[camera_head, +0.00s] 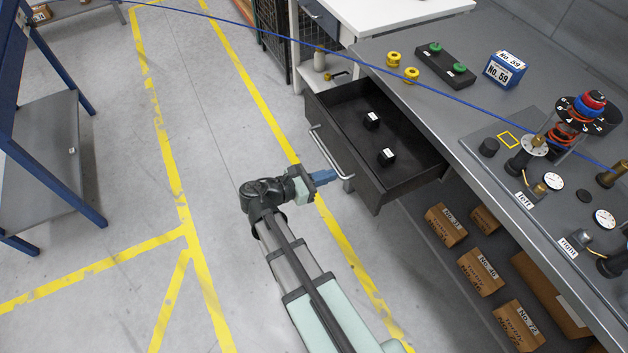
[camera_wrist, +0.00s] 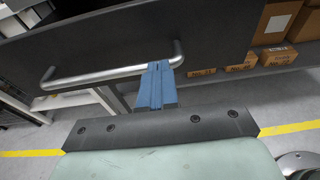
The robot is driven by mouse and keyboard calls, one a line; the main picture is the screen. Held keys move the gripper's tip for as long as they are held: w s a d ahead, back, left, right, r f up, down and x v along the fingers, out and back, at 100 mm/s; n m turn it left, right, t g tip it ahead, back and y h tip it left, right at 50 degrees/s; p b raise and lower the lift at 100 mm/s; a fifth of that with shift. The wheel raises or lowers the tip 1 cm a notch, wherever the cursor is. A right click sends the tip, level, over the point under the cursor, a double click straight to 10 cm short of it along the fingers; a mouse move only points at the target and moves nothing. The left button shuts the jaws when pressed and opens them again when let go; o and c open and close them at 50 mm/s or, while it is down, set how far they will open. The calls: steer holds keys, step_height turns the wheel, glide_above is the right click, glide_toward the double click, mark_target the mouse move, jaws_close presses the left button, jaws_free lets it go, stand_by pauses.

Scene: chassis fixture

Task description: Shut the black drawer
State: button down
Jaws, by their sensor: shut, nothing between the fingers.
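The black drawer (camera_head: 372,190) is pulled well out from under the grey workbench, and its inside is in plain view. Two small black blocks with white labels (camera_head: 372,121) lie in it. Its silver bar handle (camera_head: 326,154) runs along the front panel; the handle also shows in the wrist view (camera_wrist: 105,74), across the dark front panel (camera_wrist: 120,38). My gripper (camera_head: 332,175) has blue fingers held together, with nothing between them. In the wrist view the fingertips (camera_wrist: 158,66) are at the handle, near its right end. I cannot tell whether they touch it.
The grey workbench (camera_head: 420,60) carries a blue box (camera_head: 505,69), yellow spools (camera_head: 393,59) and a dial fixture (camera_head: 533,146). Cardboard boxes (camera_head: 480,271) stand on the shelf below. A blue-framed stand (camera_head: 60,140) is at the left. The floor before the drawer is open.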

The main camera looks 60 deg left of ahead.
mark_target(351, 159)
steer(key=r+x, duration=0.1)
steer(key=x, duration=0.6)
steer(key=r+x, duration=0.2)
steer(key=x, duration=0.5)
steer(key=w+r+x, duration=0.1)
steer(key=x, duration=0.7)
steer(key=shift+w+r, duration=0.1)
steer(key=shift+r, duration=0.25)
steer(key=shift+w, duration=0.1)
steer(key=v, duration=1.5)
steer(key=shift+f, duration=0.15)
